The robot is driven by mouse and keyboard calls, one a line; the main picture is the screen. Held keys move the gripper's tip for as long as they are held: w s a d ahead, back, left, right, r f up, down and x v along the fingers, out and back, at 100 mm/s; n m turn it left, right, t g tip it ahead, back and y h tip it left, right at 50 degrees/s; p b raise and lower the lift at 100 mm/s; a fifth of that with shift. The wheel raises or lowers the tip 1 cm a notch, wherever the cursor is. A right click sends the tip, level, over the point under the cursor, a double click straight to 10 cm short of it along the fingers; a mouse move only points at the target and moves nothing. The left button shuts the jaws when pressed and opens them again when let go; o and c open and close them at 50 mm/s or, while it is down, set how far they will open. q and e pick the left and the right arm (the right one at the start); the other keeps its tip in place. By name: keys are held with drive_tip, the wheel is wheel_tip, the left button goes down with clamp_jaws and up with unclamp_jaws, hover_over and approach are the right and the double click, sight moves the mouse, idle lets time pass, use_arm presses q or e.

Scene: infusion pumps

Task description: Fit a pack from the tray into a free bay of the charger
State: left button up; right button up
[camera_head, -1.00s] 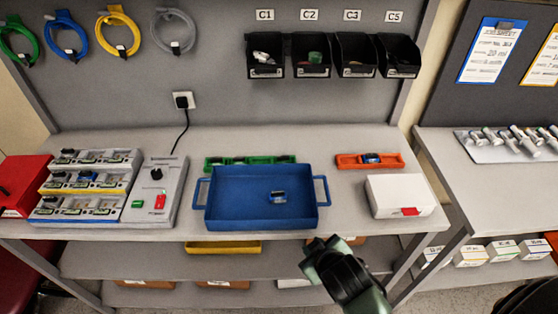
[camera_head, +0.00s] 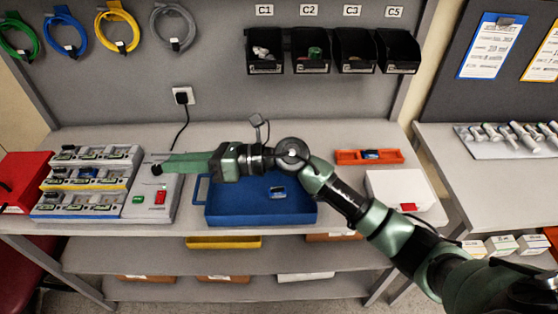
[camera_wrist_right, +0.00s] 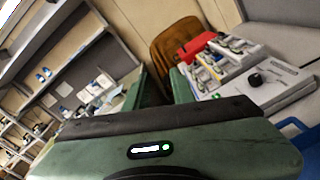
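The blue tray (camera_head: 262,212) lies on the bench, with one small dark and silver pack (camera_head: 278,192) on its floor. The grey tiered charger (camera_head: 75,217) stands to the left, with several bays in stepped rows; some seem to hold packs, but they are too small to judge. It also shows in the right wrist view (camera_wrist_right: 214,72). My right gripper (camera_head: 164,164) reaches left above the tray's back left side, its fingertips over the control box beside the charger. In the right wrist view its fingers (camera_wrist_right: 160,82) are apart with nothing between them. My left gripper is out of view.
The control box (camera_head: 150,212) with a knob and red switch joins the charger's right side. An orange tray (camera_head: 345,157) and a white box (camera_head: 388,205) stand to the right. A red case (camera_head: 20,170) is at far left. My right arm hides the bench behind the blue tray.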

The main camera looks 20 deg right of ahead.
wheel_tip(320, 180, down, 6)
drive_tip(key=w+d+r+n+g+h, duration=0.1)
drive_tip(key=d+n+g+h, duration=0.2)
drive_tip(key=n+h, duration=0.1)
drive_tip(key=n+g+h, duration=0.2)
drive_tip(key=n+h, duration=0.1)
drive_tip(key=h, duration=0.7)
hover_over(278, 187)
drive_tip(key=d+x, duration=0.1)
drive_tip(key=x, duration=0.5)
drive_tip(key=shift+d+f+b, duration=0.2)
drive_tip(key=shift+f+b, duration=0.05)
drive_tip(key=shift+f, duration=0.25)
drive_tip(key=shift+d+f+b, duration=0.15)
drive_tip(key=shift+f+b, duration=0.05)
drive_tip(key=shift+f, duration=0.35)
drive_tip(key=b+x, duration=0.1)
drive_tip(key=x, duration=0.1)
drive_tip(key=d+b+x, duration=0.1)
drive_tip(key=b+x, duration=0.3)
drive_tip(key=x, duration=0.1)
drive_tip(key=shift+d+f, duration=0.3)
clamp_jaws()
drive_tip(key=shift+r, duration=0.1)
